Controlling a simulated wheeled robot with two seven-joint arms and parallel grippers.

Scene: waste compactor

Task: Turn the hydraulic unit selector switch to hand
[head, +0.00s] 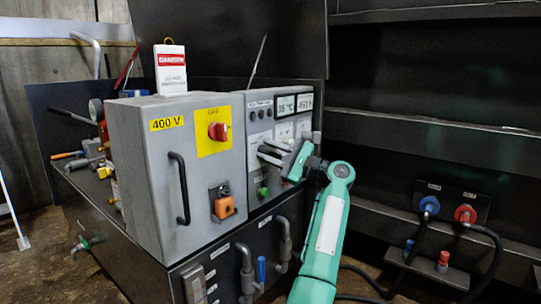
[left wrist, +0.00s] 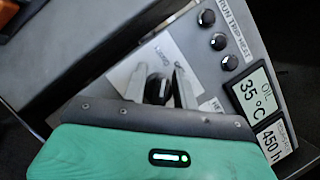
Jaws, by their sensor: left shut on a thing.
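The hydraulic unit's grey control panel (head: 255,110) stands right of the large 400 V box in the head view. In the left wrist view a black selector knob (left wrist: 157,88) sits on a white label plate between my fingers. My left gripper (head: 265,152) reaches the panel face from the right in the head view and hides the knob there. In the left wrist view the gripper (left wrist: 160,80) is shut on the knob. The label wording is too blurred to read. My right gripper is not in view.
The 400 V box (head: 140,180) has a red rotary switch (head: 218,131), a black handle (head: 180,188) and an orange padlock (head: 224,206). The panel carries an oil display (left wrist: 254,93) and a green button (head: 263,192). Pipes (head: 283,240) project below. Blue and red connectors (head: 465,214) are on the right.

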